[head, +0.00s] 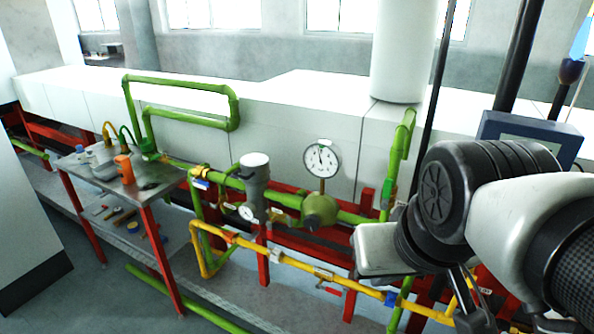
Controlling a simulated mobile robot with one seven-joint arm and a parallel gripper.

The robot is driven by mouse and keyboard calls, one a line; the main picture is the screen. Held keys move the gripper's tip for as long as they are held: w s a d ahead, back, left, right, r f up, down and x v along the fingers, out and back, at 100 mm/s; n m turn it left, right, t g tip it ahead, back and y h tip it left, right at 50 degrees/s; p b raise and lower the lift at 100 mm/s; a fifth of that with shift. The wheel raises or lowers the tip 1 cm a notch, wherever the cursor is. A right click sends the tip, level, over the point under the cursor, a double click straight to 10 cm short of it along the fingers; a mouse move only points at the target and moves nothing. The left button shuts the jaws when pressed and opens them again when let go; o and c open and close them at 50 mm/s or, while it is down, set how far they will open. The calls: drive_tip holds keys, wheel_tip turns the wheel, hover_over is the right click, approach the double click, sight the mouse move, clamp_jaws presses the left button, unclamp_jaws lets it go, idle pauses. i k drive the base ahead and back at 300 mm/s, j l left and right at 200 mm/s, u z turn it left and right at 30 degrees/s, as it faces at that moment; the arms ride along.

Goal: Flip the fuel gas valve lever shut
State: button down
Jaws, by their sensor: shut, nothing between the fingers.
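A yellow gas pipe (270,253) runs low across the middle toward the lower right. A small red lever (329,289) hangs just below it, and a small blue lever (391,298) is on it further right. No label is readable, so I cannot tell which is the fuel gas valve lever. My gripper (474,314) is at the lower right, in front of the pipe's right end, and shut with nothing in it. Its fingertips are small and dark, and my arm hides part of the piping behind it. I see no clear contact with a lever.
A green pipe (350,217) with a round gauge (322,158) and a grey cylinder (255,176) runs behind. A small metal table (165,187) holding tools and an orange item stands left. A blue-grey box (530,132) is behind my arm. Floor is clear at lower left.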

sight(318, 286)
drive_tip(key=i, duration=0.3)
drive_tip(key=k, duration=0.25)
drive_tip(key=l+u, duration=0.55)
drive_tip(key=u, duration=0.25)
